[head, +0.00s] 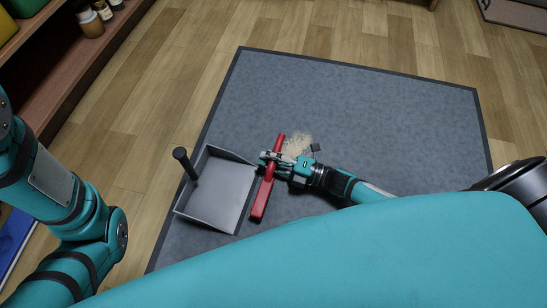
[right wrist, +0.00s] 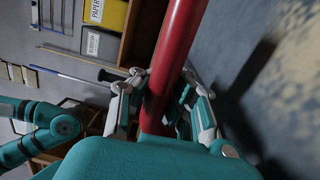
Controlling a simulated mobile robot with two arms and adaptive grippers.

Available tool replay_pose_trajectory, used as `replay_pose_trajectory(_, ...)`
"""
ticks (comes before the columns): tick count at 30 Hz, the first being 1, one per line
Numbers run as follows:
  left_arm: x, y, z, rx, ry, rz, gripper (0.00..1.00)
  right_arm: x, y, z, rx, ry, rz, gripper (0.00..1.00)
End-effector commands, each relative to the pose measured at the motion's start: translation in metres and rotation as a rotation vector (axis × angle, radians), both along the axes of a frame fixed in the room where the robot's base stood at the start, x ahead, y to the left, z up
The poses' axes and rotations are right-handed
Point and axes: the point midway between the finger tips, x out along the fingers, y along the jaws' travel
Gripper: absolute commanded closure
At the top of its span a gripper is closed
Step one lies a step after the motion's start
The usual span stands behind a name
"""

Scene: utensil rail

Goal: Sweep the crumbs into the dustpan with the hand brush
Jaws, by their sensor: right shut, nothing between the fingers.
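The red hand brush (head: 261,200) is on the mat, its long body slanting along the right side of the grey dustpan (head: 217,196). The dustpan lies with its black handle sticking up at its left. A pale heap of crumbs (head: 298,143) lies on the mat just right of the brush's far end. In the right wrist view the red brush (right wrist: 176,55) runs past the fingers (right wrist: 158,105); bristles are hidden. My left arm shows at left, its gripper out of frame.
A dark-edged grey mat (head: 390,110) covers the wooden floor (head: 150,80). A wooden shelf (head: 70,55) with jars stands at the upper left. The mat's far and right parts are clear.

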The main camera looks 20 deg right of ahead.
Motion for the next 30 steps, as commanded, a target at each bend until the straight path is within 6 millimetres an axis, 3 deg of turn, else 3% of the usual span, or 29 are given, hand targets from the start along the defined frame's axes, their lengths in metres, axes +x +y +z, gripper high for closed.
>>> replay_pose_trajectory(30,0.0,0.0,-0.012,0.0,0.0,-0.001,0.6,0.046,0.058,0.0,0.0,0.0,0.0,1.0)
